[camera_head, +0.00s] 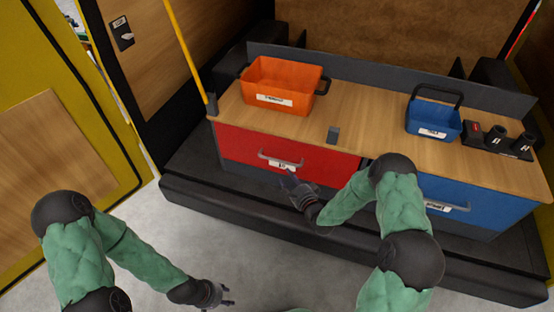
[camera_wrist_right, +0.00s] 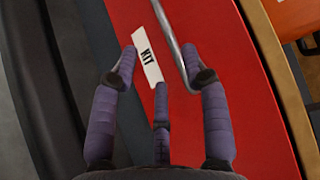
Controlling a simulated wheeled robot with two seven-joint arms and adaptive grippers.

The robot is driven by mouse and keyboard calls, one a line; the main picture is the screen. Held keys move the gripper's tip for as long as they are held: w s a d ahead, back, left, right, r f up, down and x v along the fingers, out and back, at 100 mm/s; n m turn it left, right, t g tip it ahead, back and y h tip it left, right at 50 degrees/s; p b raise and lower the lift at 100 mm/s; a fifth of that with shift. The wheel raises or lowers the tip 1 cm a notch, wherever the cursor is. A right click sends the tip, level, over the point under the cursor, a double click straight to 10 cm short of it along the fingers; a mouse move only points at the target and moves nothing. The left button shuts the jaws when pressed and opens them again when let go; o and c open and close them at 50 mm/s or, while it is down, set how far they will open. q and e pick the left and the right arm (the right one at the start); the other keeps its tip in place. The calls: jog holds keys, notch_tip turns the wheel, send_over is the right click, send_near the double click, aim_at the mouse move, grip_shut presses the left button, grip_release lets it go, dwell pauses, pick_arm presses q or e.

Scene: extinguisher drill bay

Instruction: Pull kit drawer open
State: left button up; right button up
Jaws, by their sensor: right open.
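The red kit drawer (camera_head: 240,150) is the left front of a wood-topped cabinet and looks shut, its face flush. Its grey bar handle (camera_head: 281,160) sits above a white KIT label (camera_head: 282,167). My right gripper (camera_head: 289,180) is just below the handle in the head view. In the right wrist view its fingers (camera_wrist_right: 158,65) are spread in front of the red face, with the label (camera_wrist_right: 148,62) between them. The handle (camera_wrist_right: 172,40) runs by the right-hand fingertip; I cannot tell whether they touch. My left gripper (camera_head: 222,296) is open and empty, low over the floor.
An orange bin (camera_head: 285,85) and a blue basket (camera_head: 433,117) stand on the wooden top (camera_head: 370,115). A black holder (camera_head: 500,140) is at the right. A blue drawer (camera_head: 490,207) is beside the red one. A dark step (camera_head: 235,210) runs along the cabinet's foot. Grey floor in front is clear.

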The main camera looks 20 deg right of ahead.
aim_at(277, 161)
jog(key=x, duration=0.3)
jog(key=b+x, duration=0.1)
jog(key=x, duration=0.3)
jog(key=b+x, duration=0.1)
jog(key=x, duration=0.2)
jog(key=shift+w+d+r, duration=0.1)
jog(key=shift+w+r, duration=0.1)
jog(key=shift+w, duration=0.25)
grip_shut()
